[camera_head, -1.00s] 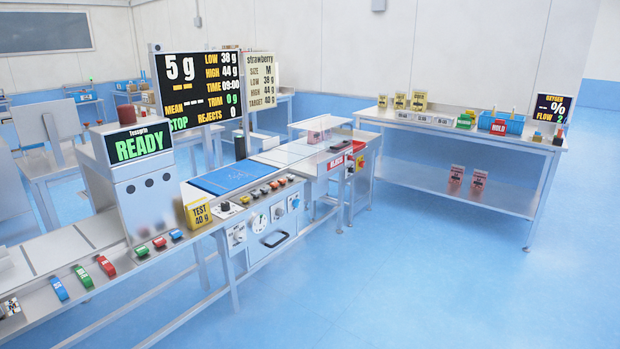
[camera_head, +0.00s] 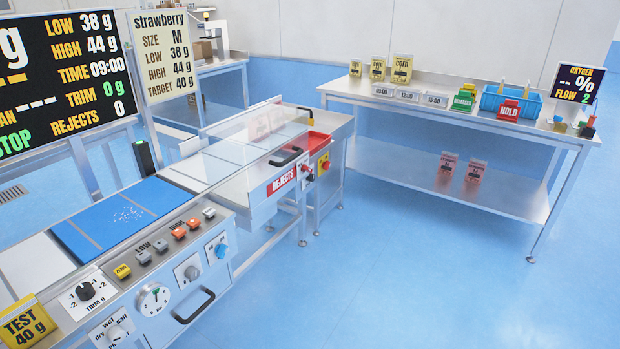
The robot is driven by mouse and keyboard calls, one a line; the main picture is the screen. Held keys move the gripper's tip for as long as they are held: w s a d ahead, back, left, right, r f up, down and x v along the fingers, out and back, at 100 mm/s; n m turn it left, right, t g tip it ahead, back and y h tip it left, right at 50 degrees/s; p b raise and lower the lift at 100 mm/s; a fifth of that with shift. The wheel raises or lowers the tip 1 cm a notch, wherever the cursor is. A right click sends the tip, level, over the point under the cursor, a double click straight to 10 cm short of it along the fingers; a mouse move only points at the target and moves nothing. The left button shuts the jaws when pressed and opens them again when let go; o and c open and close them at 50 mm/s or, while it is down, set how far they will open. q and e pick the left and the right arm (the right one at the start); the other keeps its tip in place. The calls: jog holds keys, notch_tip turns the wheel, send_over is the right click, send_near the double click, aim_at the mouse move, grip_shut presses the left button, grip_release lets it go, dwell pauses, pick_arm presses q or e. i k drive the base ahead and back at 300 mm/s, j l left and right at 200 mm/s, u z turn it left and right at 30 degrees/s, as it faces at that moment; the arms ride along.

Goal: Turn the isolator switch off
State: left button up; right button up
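A red rotary knob on a yellow plate (camera_head: 323,164), which looks like the isolator switch, is on the end of the machine, right of the red REJECTS label (camera_head: 283,181). It is small in the view, and I cannot tell its position. A small dark and red control (camera_head: 307,171) sits just left of it. Neither of my grippers is in view.
The conveyor machine with its blue belt (camera_head: 120,214) and clear cover (camera_head: 250,130) fills the left. A steel table (camera_head: 440,105) with signs and a blue crate (camera_head: 511,102) stands at the back right. The blue floor (camera_head: 430,270) at front right is clear.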

aim_at(326, 165)
jog(key=i+l, duration=0.1)
jog(key=i, duration=0.35)
jog(key=i+l+z, duration=0.15)
jog(key=i, duration=0.3)
jog(key=i+l+z, duration=0.4)
jog(key=i, duration=0.45)
jog(key=i+z, duration=0.35)
jog(key=i, duration=0.5)
jog(key=i+u, duration=0.3)
jog(key=i+l+u, duration=0.3)
jog(key=i, duration=0.2)
jog(key=i+l+u, duration=0.15)
jog(key=i+u, duration=0.15)
jog(key=i, duration=0.05)
